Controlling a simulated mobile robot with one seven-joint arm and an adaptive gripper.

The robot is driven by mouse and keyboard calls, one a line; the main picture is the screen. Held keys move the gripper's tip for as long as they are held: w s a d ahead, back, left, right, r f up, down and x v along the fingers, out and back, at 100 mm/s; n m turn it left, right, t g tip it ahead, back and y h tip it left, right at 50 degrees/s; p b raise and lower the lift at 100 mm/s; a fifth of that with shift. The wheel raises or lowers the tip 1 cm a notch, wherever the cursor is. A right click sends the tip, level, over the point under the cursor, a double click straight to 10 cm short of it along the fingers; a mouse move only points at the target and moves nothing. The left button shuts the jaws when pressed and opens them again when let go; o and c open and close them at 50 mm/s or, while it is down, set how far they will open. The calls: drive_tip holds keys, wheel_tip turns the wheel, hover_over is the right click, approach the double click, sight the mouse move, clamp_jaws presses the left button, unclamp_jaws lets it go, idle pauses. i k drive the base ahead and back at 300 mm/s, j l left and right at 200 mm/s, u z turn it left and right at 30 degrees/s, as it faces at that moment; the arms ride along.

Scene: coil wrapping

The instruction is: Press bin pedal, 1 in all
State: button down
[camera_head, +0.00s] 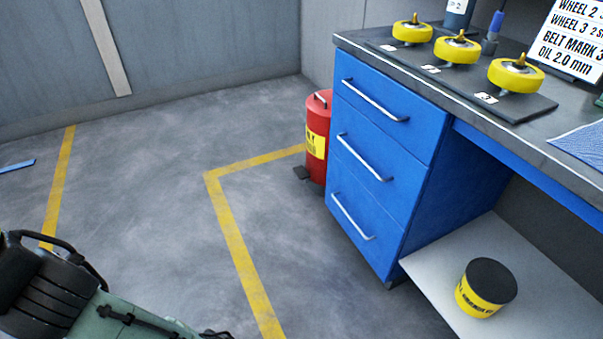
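A red cylindrical bin (318,118) with a yellow label stands on the floor, just left of the blue drawer cabinet, which hides its right side. A small handle shows on its top, and the lid looks closed. Part of my arm shows at the lower left, well apart from the bin. The fingertips of my gripper are not in view, so nothing shows whether it is open or shut.
The blue cabinet (385,150) with several drawers stands under a dark workbench top (400,60) holding yellow wheels (457,47). A black and yellow tub (485,288) sits on a low white shelf (530,290). Yellow floor lines (240,250) cross open grey floor left of the bin.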

sight(300, 172)
drive_tip(key=i+j, duration=0.1)
drive_tip(key=i, duration=0.45)
drive_tip(key=i+j+z, duration=0.1)
drive_tip(key=i, duration=0.45)
drive_tip(key=i+j, duration=0.15)
drive_tip(key=i, duration=0.35)
drive_tip(key=i+j+z, duration=0.1)
drive_tip(key=i, duration=0.45)
drive_tip(key=i+j, duration=0.25)
drive_tip(key=i, duration=0.3)
drive_tip(key=z, duration=0.05)
